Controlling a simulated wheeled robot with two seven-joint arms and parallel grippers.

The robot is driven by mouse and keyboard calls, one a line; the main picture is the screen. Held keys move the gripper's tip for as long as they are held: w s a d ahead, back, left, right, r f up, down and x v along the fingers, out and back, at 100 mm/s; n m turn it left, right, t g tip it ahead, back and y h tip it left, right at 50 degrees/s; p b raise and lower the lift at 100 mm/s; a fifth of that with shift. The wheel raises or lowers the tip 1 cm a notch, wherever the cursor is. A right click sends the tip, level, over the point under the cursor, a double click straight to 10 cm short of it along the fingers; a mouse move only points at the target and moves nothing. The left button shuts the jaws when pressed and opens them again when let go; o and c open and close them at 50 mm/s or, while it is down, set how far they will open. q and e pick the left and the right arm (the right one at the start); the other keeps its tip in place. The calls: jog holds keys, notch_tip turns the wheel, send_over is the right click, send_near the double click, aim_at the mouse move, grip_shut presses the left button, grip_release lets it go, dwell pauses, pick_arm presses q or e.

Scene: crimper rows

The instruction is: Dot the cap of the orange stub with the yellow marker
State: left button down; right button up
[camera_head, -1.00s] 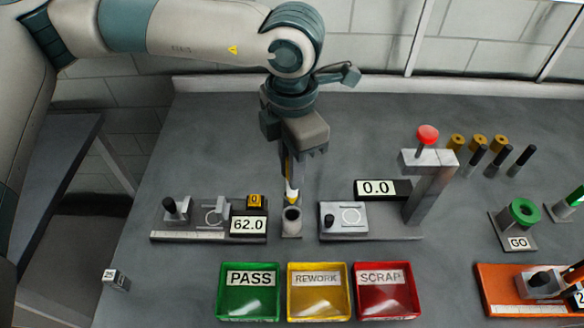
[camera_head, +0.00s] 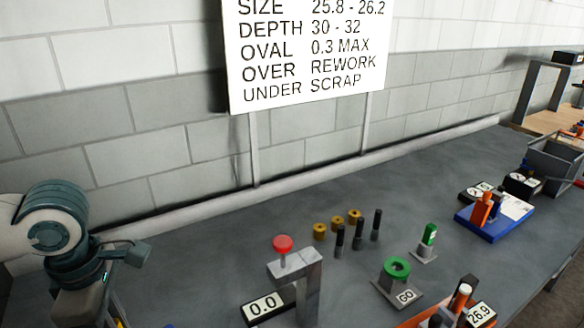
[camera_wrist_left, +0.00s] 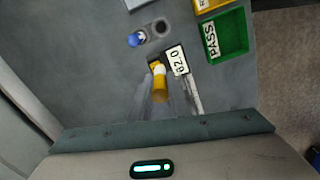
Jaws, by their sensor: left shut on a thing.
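My left gripper (camera_wrist_left: 160,97) is shut on the yellow marker (camera_wrist_left: 159,82) in the left wrist view. The marker shows a pale band near its far end. In the head view my left wrist (camera_head: 80,285) is at the lower left; its fingers are cut off by the frame. An orange stub with a pale top (camera_head: 461,297) appears at the orange gauge at the bottom right of the head view, far from my left gripper. Its details are small and partly cut off. My right gripper is not in view.
A press with a red knob (camera_head: 283,244) and a 0.0 display (camera_head: 263,309) stands between. Dark pins (camera_head: 358,236), brass rings (camera_head: 337,222), a green GO gauge (camera_head: 397,268) and a blue fixture (camera_head: 495,222) lie beyond. The wrist view shows a blue-topped piece (camera_wrist_left: 137,40) beside a cup (camera_wrist_left: 161,27).

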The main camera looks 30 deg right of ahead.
pick_arm(q)
jog(key=w+a+f+m, duration=0.1)
jog(key=w+a+m, duration=0.1)
jog(key=a+m, duration=1.1)
jog(key=shift+a+f+m, duration=0.2)
jog(key=shift+f+m, duration=0.1)
jog(key=shift+m, duration=0.8)
jog(key=shift+w, duration=0.1)
